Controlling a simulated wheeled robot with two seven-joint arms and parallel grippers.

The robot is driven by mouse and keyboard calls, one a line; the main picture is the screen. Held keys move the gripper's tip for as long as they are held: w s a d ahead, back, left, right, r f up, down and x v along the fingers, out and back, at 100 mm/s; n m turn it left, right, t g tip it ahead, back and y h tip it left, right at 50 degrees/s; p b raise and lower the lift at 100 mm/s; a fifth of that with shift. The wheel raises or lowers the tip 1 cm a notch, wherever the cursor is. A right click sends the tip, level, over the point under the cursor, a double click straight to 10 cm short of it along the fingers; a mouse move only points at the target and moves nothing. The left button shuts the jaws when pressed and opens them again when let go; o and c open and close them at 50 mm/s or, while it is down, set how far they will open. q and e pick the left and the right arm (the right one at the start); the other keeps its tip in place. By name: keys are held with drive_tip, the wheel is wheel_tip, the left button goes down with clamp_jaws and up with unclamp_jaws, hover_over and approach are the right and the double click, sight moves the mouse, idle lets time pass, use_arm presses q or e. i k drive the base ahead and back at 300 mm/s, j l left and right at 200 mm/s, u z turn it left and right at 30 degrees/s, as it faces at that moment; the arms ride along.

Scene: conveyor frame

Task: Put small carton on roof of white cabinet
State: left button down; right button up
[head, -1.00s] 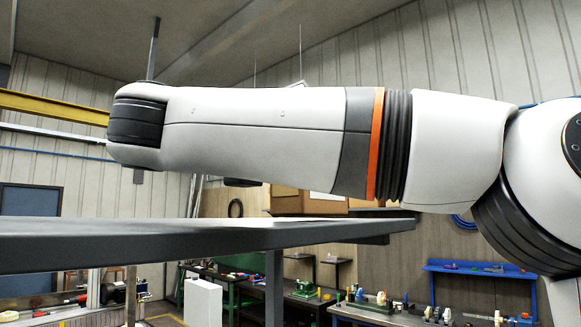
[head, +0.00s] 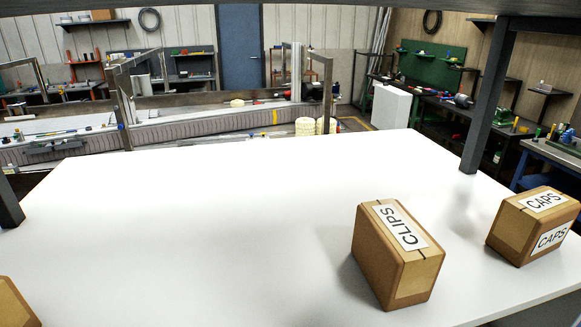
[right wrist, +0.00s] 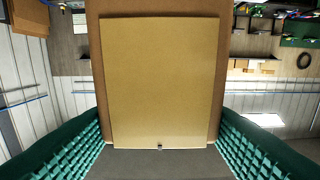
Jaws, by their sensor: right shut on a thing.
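In the right wrist view my right gripper (right wrist: 160,142) has its green ribbed pads on both sides of a plain brown carton (right wrist: 160,80) and is shut on it. No label shows on the carton's visible face. Neither gripper is in the head view, and my left gripper is in no view. A plain white box-shaped cabinet (head: 390,107) stands at the back, right of the middle, beyond the table. Its top looks bare.
The white table (head: 200,220) is mostly clear. A CLIPS carton (head: 375,255) and a CAPS carton (head: 515,235) sit at its right; another carton (head: 14,305) shows at lower left. A dark post (head: 490,95) rises at right. A conveyor (head: 210,125) runs behind.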

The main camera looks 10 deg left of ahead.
sight(212, 304)
drive_tip(key=k, duration=2)
